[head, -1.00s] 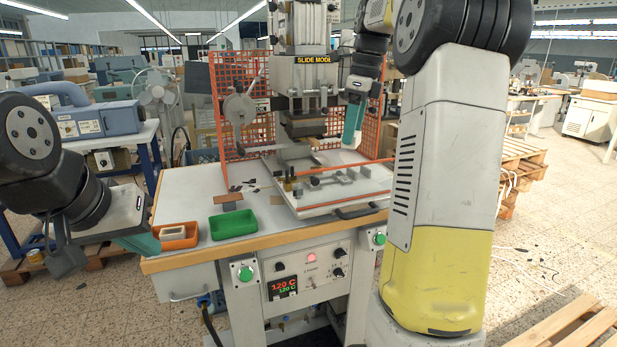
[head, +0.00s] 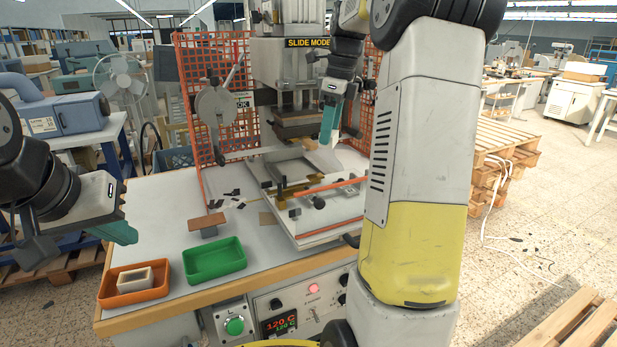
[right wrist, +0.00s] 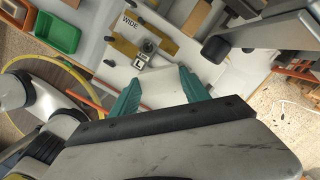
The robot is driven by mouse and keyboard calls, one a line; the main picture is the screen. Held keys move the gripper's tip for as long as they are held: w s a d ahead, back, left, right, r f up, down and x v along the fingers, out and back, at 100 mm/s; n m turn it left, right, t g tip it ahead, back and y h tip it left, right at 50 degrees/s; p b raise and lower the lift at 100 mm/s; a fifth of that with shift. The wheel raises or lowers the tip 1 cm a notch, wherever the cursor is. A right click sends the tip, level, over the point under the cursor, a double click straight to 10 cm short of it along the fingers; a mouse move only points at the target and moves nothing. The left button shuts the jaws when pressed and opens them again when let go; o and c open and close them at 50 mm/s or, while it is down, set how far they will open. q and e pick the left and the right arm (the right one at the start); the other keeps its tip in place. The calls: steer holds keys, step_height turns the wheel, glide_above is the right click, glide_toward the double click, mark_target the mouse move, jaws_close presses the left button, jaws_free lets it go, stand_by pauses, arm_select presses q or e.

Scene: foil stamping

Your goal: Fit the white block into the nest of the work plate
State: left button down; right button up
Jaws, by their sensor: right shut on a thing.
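My right gripper (head: 328,128) points down over the back of the work plate, below the press head. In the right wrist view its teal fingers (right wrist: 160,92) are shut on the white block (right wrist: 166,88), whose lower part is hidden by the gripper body. The white work plate (head: 335,226) lies on the bench with an orange bar and small clamps on it. My left gripper (head: 118,232) is by the bench's left edge, above and behind the orange tray. Its fingers show side-on, so its opening is unclear.
An orange tray (head: 110,300) holding a pale box-like piece and an empty green tray (head: 215,275) stand at the front left. The press head (head: 297,118) hangs above the plate, with orange mesh guards (head: 190,80) around it.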

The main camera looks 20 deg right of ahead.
step_height(320, 180, down, 13)
steer(key=shift+f, duration=0.1)
stand_by(0.3)
steer(key=shift+f, duration=0.2)
steer(key=o, duration=1.5)
steer(key=shift+o, duration=0.2)
